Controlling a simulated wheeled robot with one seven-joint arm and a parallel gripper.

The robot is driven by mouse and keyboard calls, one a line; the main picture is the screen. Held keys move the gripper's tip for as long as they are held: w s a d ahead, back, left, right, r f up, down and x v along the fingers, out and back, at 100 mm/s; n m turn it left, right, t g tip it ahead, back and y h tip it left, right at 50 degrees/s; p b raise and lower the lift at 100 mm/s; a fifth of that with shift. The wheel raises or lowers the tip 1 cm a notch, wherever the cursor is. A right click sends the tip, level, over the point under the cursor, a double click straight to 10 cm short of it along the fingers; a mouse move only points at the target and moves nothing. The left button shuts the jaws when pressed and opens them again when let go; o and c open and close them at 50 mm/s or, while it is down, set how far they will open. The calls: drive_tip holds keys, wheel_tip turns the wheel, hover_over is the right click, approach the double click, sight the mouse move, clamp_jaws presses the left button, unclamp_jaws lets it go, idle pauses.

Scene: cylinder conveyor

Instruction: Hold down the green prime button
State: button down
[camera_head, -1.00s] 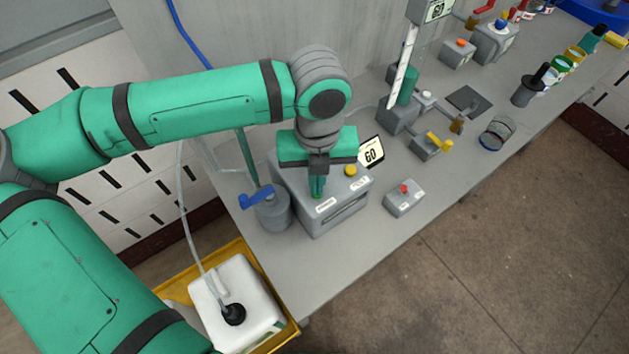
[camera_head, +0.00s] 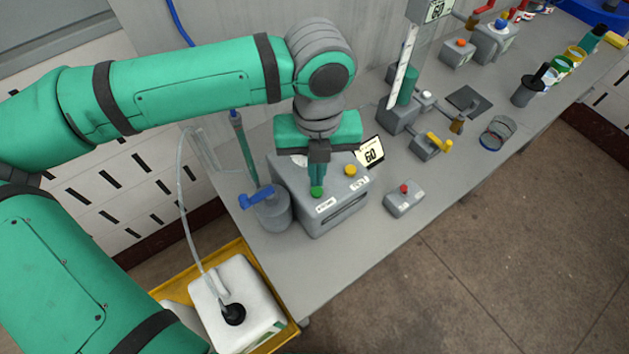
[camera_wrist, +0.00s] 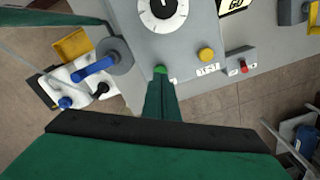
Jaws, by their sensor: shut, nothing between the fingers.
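The green prime button (camera_head: 317,191) is a small round green button on top of a grey box (camera_head: 338,217), beside a white label. It also shows in the wrist view (camera_wrist: 159,69), just past my fingertips. My gripper (camera_head: 317,184) points down with its fingers shut and nothing between them. Its tips are right over the button, at most a small gap above it; I cannot tell whether they touch. The fingers also show in the wrist view (camera_wrist: 160,78). A yellow button (camera_head: 351,170) labelled TEST sits on the same box, to the right.
A blue-handled valve (camera_head: 257,197) stands close left of the box. A sign reading 60 (camera_head: 371,153) stands behind. A white jug (camera_head: 245,290) sits in a yellow tray below the table edge.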

drive_tip(key=shift+r, duration=1.75)
